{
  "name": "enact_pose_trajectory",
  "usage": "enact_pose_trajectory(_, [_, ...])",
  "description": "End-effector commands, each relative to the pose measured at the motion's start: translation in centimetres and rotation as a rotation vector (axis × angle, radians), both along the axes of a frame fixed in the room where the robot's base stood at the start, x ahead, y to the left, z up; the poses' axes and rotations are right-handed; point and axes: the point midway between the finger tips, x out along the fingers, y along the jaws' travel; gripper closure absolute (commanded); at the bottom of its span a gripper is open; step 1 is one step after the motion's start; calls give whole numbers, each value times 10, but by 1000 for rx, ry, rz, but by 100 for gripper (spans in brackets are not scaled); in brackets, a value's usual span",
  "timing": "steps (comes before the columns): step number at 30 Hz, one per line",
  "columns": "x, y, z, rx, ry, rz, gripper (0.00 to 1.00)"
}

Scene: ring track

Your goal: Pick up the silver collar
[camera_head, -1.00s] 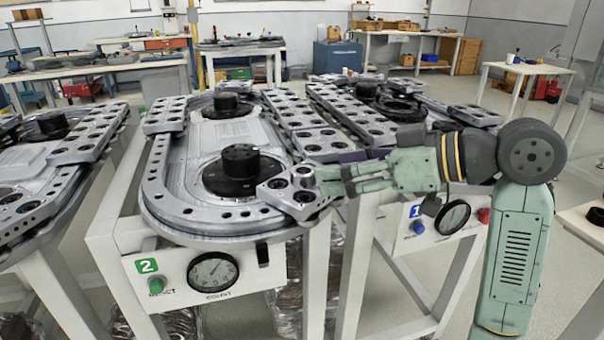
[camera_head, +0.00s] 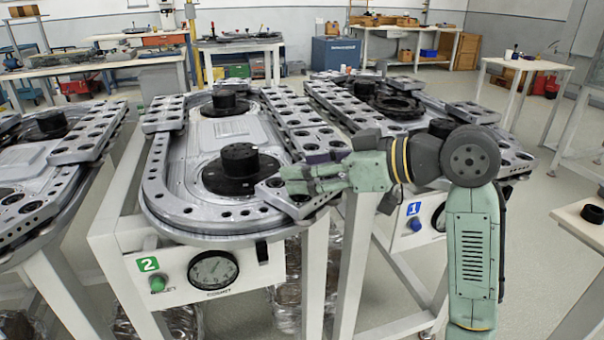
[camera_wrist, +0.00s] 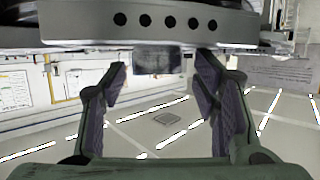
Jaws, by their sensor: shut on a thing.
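My gripper (camera_head: 287,184) reaches in from the right over the front right corner of the oval track on station 2 (camera_head: 170,215). Its green fingers are closed around the silver collar at a grey block (camera_head: 300,206) with dark holes. The collar is hidden behind the fingers in the head view. In the wrist view, the two dark-padded fingers (camera_wrist: 160,72) stand apart. A dark grey shape shows between their tips, but I cannot tell whether it is the collar.
A black cylindrical hub (camera_head: 240,160) stands just left of my fingers. A panel with a gauge (camera_head: 213,270) and a green button (camera_head: 157,284) is below. Station 1's track (camera_head: 350,115) lies close behind and right. Open floor (camera_head: 540,245) is at the right.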

Motion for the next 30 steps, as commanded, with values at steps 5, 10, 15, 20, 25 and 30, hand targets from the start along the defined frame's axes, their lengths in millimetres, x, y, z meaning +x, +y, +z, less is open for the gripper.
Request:
enact_pose_trajectory(5, [2,1,-6,-11,8,-1,67])
enact_pose_trajectory(10, [2,1,-7,-12,10,0,79])
enact_pose_trajectory(15, [2,1,-7,-11,9,0,90])
enact_pose_trajectory(20, [2,1,-7,-10,8,-1,100])
enact_pose_trajectory(25, [2,1,-7,-10,9,0,100])
enact_pose_trajectory(30, [3,1,0,-11,8,0,100])
